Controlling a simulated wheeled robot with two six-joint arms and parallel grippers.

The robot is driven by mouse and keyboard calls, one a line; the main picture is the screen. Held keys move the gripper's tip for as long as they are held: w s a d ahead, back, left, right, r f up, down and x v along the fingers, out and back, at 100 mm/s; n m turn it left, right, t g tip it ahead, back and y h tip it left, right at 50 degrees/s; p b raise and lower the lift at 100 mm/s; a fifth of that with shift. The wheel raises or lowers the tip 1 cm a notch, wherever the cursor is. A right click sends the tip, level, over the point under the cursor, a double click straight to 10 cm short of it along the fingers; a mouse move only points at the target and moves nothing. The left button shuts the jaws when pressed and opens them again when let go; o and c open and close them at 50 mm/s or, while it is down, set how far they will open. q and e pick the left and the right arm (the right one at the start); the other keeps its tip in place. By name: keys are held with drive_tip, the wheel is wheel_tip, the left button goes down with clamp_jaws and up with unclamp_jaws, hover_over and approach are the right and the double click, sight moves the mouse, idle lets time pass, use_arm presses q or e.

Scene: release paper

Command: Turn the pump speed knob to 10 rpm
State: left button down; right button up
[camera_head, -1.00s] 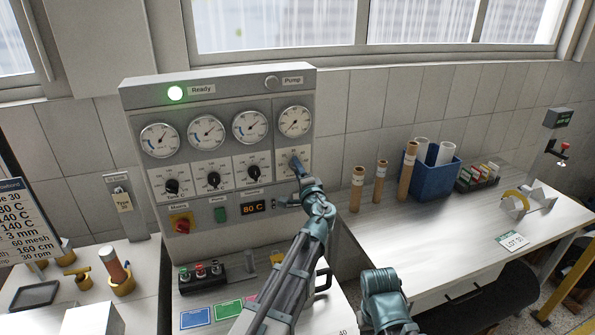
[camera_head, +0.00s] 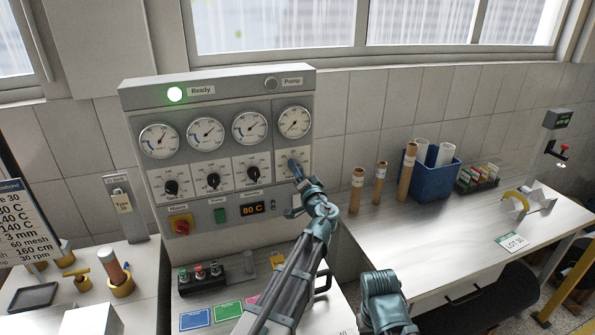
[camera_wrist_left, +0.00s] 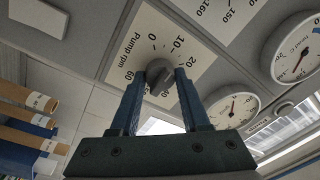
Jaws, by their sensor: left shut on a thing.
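The pump speed knob is the rightmost of the knobs in the row on the grey control panel. It shows close up in the left wrist view as a grey knob (camera_wrist_left: 159,75) on a white dial plate (camera_wrist_left: 140,50) lettered "Pump rpm", with 0, 10 and 60 readable. My left gripper (camera_head: 293,165) reaches up to it from below. In the left wrist view its two blue-grey fingers (camera_wrist_left: 160,88) are shut on the knob, one on each side. The fingers hide part of the scale, and I cannot tell the exact knob setting. My right gripper is not in view.
A red switch (camera_head: 181,224) and an 80 C display (camera_head: 252,208) sit below. A blue bin (camera_head: 437,178) and cardboard tubes (camera_head: 357,190) stand on the right bench.

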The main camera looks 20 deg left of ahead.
use_arm(q)
drive_tip(key=shift+s+f, duration=0.1)
drive_tip(key=shift+c, duration=1.9)
unclamp_jaws()
drive_tip(key=r+b+v, duration=0.1)
drive_tip(key=v, duration=1.2)
drive_tip(key=shift+s+d+f, duration=0.2)
drive_tip(key=shift+s+f, duration=0.15)
drive_tip(key=shift+f, duration=0.1)
drive_tip(key=shift+f, duration=0.1)
